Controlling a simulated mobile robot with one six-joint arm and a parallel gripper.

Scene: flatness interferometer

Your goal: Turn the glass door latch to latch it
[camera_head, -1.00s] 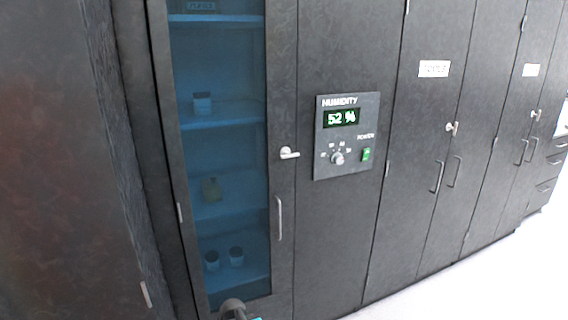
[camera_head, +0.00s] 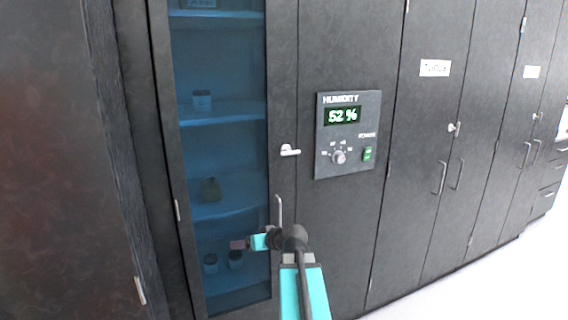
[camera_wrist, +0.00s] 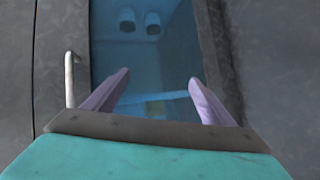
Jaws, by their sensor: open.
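The glass door (camera_head: 222,130) is a dark frame with a blue pane, and it looks closed. Its latch (camera_head: 289,150) is a small silver lever on the right side of the door frame, lying about horizontal and pointing right. The door's vertical handle (camera_head: 279,212) is below it and also shows in the wrist view (camera_wrist: 69,80). My gripper (camera_head: 238,244) is in front of the lower pane, well below the latch and apart from it. In the wrist view my gripper (camera_wrist: 158,92) has its two purple fingers spread with nothing between them. The latch is not visible there.
A humidity panel (camera_head: 347,134) with a knob (camera_head: 339,157) and green switch (camera_head: 367,153) is right of the latch. More dark cabinets (camera_head: 430,150) with handles stand farther right. Several small containers sit on shelves behind the glass. White floor (camera_head: 460,285) is clear at lower right.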

